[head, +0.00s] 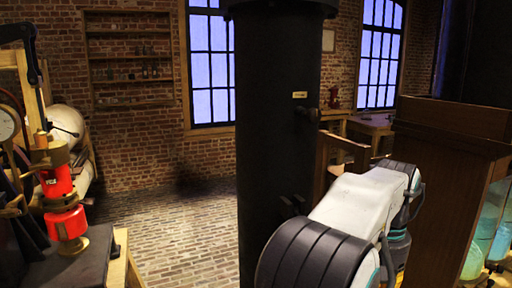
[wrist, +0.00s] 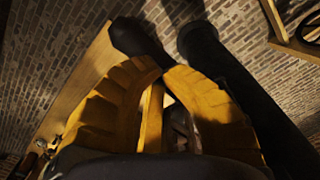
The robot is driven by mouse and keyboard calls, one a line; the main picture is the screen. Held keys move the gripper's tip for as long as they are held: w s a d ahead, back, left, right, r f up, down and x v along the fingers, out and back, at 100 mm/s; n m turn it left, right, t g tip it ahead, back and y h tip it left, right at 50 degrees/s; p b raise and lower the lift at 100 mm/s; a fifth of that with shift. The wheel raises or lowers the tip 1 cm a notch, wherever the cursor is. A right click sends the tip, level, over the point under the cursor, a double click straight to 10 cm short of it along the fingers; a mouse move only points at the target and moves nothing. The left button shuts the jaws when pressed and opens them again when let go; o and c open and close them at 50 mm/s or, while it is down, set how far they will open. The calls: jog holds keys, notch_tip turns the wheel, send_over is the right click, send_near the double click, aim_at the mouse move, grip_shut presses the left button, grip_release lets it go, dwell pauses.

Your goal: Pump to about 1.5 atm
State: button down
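A round, pale-faced gauge (head: 8,123) is cut by the left edge of the head view; its reading is too small to tell. A red fitting with brass-coloured parts (head: 62,205) stands beside it on a dark-topped bench. A dark lever-like part (head: 30,50) rises above them; I cannot tell whether it is a pump handle. My gripper's yellow fingers (wrist: 163,70) fill the middle of the wrist view. My gripper itself is hidden in the head view, where only my white arm shows, far right of the bench.
A thick black column (head: 278,150) stands between the bench and my arm. A wooden cabinet (head: 445,190) with pale green jars (head: 487,235) is close on the right. The brick floor (head: 180,225) is clear between bench and column. Shelves (head: 130,75) hang on the back wall.

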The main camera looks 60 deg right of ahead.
jog(key=shift+f, duration=0.8)
notch_tip(320, 180, up, 16)
jog(key=p, duration=1.5)
jog(key=shift+p, duration=0.3)
notch_tip(320, 180, down, 16)
jog(key=b, duration=1.2)
jog(key=shift+b, duration=0.3)
notch_tip(320, 180, up, 16)
jog(key=p, duration=1.5)
jog(key=shift+r, duration=0.15)
